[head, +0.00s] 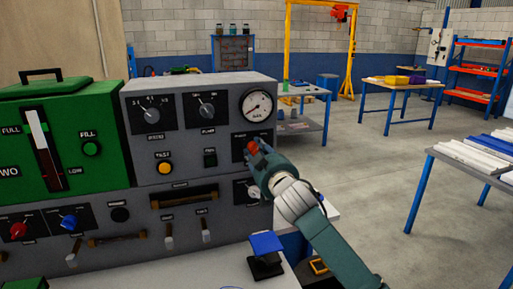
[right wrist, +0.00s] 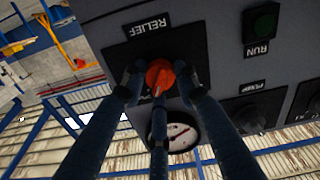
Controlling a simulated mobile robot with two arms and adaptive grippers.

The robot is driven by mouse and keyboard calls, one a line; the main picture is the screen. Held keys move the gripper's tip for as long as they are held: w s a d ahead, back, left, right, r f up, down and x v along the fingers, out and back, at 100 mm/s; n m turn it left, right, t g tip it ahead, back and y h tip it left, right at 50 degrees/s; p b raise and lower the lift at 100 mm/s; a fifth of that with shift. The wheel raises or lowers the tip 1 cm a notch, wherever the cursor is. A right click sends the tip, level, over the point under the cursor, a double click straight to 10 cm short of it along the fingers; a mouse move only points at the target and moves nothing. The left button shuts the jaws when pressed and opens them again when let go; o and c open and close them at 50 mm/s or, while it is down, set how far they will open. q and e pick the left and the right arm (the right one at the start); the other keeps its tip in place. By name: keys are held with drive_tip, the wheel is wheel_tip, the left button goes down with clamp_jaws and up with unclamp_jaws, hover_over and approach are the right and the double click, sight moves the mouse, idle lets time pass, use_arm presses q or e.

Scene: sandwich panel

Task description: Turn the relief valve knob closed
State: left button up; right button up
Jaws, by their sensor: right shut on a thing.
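The relief valve knob (head: 252,147) is orange-red and sits on a black plate below the round gauge, on the right of the grey panel. In the right wrist view the knob (right wrist: 160,74) shows under an upside-down RELIEF label (right wrist: 148,27). A pale mark on it points toward the bottom of that picture. My right gripper (head: 257,155) is at the panel with its dark fingers closed around the knob. In the head view the fingers partly cover the knob and its plate. My left gripper is in neither view.
The gauge (head: 257,105) is just above the knob. The green RUN button (head: 210,157) and the yellow TEST button (head: 165,168) are to its left. A small dial (head: 254,191) lies below. A blue-topped object (head: 266,243) stands on the bench. Open floor lies right.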

drive_tip(key=shift+d+f+n+p, duration=0.15)
drive_tip(key=shift+n+p, duration=1.9)
drive_tip(key=shift+n, duration=1.7)
drive_tip(key=shift+d+f+n+p, duration=0.1)
drive_tip(key=shift+n+p, duration=1.9)
drive_tip(key=shift+n, duration=1.75)
drive_tip(key=o, duration=1.2)
drive_tip(key=shift+w+r, duration=0.1)
drive_tip(key=shift+w, duration=0.05)
drive_tip(key=shift+c, duration=0.2)
